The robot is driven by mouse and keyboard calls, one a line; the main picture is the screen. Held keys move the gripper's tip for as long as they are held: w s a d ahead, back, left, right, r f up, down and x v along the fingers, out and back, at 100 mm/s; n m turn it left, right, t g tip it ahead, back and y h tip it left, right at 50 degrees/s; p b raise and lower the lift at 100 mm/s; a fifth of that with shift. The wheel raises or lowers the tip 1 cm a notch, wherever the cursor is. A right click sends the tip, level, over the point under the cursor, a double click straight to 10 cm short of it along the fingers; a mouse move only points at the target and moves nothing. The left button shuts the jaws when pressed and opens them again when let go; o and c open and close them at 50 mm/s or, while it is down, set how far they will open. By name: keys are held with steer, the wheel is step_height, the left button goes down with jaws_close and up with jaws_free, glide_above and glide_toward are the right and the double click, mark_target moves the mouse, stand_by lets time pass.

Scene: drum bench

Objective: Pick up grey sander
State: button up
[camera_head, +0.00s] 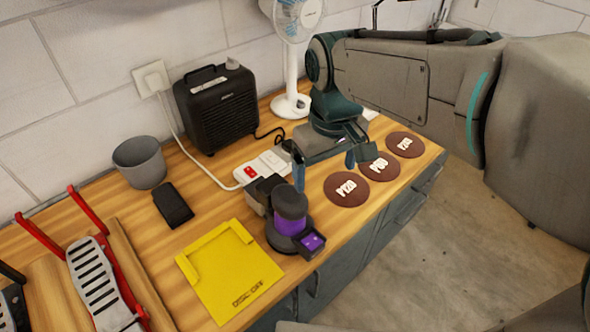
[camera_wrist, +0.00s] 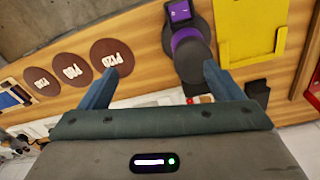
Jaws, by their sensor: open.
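The grey sander (camera_head: 289,214) stands upright on the wooden bench near its front edge. It has a dark grey top, a purple band and a purple-and-black end block. In the wrist view the sander (camera_wrist: 188,45) lies beyond the fingertips, closer to the right finger. My gripper (camera_head: 324,168) is open and empty, above the bench just right of and behind the sander. Both fingers show in the wrist view (camera_wrist: 161,69), apart from each other. A grey-and-black block (camera_head: 262,190) sits right behind the sander; I cannot tell whether it is joined to it.
A yellow tray (camera_head: 232,270) lies left of the sander. Several brown discs (camera_head: 347,189) lie to the right. A power strip (camera_head: 262,168) with a cord, a black heater (camera_head: 216,108), a white fan (camera_head: 291,104), a grey cup (camera_head: 140,161) and a black phone (camera_head: 173,204) stand behind.

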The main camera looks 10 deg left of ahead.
mark_target(287, 191)
steer(key=a+r+n+p, duration=0.1)
steer(key=a+r+n, duration=0.2)
steer(key=a, duration=0.4)
steer(key=shift+g, duration=0.4)
step_height(287, 191, down, 8)
steer(key=shift+w+f, duration=0.1)
steer(key=shift+f, duration=0.05)
steer(key=shift+w+a+f+p, duration=0.15)
steer(key=shift+f+p, duration=0.15)
steer(key=shift+f, duration=0.65)
steer(key=shift+w+d+f+p, duration=0.1)
steer(key=shift+f+p, duration=0.15)
steer(key=shift+f, duration=0.75)
steer(key=shift+w+a+f+p, duration=0.15)
steer(key=shift+f+p, duration=0.15)
steer(key=shift+f, duration=0.65)
steer(key=c, duration=1.2)
steer(key=shift+w+r, duration=0.1)
steer(key=shift+c, duration=0.3)
steer(key=shift+r, duration=0.1)
